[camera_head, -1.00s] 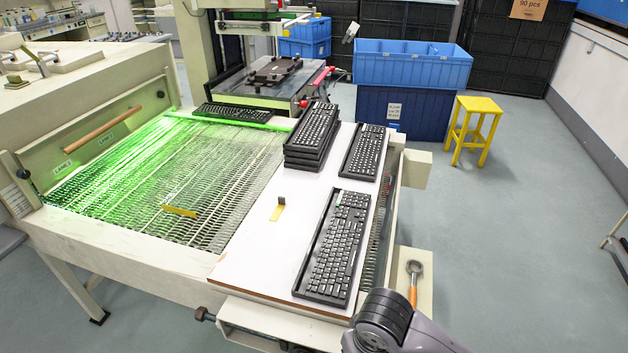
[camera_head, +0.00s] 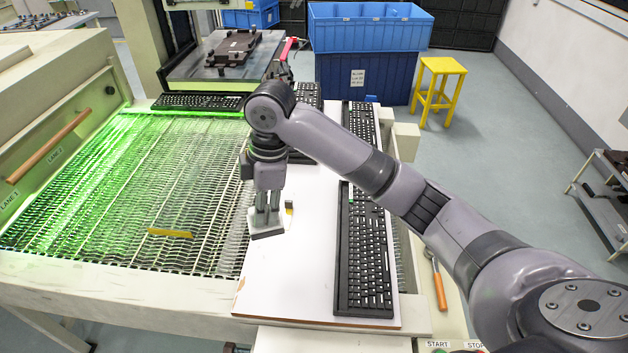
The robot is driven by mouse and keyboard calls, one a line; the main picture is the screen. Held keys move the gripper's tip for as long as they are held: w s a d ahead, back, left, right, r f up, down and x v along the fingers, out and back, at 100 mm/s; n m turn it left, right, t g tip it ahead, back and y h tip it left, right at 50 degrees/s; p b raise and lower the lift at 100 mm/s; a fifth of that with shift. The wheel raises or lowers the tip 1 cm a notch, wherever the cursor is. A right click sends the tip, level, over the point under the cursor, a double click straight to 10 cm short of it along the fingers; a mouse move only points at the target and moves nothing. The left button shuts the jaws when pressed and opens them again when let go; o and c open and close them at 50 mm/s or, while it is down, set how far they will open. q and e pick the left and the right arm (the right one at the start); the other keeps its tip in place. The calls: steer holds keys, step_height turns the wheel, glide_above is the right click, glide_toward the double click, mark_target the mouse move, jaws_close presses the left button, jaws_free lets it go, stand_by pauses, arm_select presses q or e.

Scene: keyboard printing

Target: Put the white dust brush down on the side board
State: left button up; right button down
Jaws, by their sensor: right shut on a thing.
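My right gripper (camera_head: 267,207) points down over the left part of the white side board (camera_head: 292,290), next to the mesh conveyor. It is shut on the white dust brush (camera_head: 266,226), a pale block showing just below the fingertips. The brush is at or close to the board's surface; I cannot tell whether it touches. The fingers hide its upper part. My left gripper is not in view.
A black keyboard (camera_head: 364,260) lies along the board's right side, with more keyboards behind my arm. A small dark and yellow piece (camera_head: 289,207) stands just right of the gripper. A yellow strip (camera_head: 170,233) lies on the conveyor (camera_head: 120,215). The board's front is clear.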

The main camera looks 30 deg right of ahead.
steer(key=shift+s+f+p, duration=0.1)
steer(key=shift+f+p, duration=1.4)
steer(key=shift+f, duration=8.3)
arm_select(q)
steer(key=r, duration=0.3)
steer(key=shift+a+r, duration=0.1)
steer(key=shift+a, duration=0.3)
arm_select(e)
steer(key=c, duration=1.9)
jaws_free()
steer(key=shift+f, duration=0.1)
steer(key=o, duration=0.4)
steer(key=shift+o, duration=0.2)
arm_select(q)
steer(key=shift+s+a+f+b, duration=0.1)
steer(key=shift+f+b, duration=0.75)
arm_select(e)
step_height(320, 180, up, 12)
steer(key=d, duration=0.1)
steer(key=shift+s+d, duration=0.2)
steer(key=shift+d, duration=0.2)
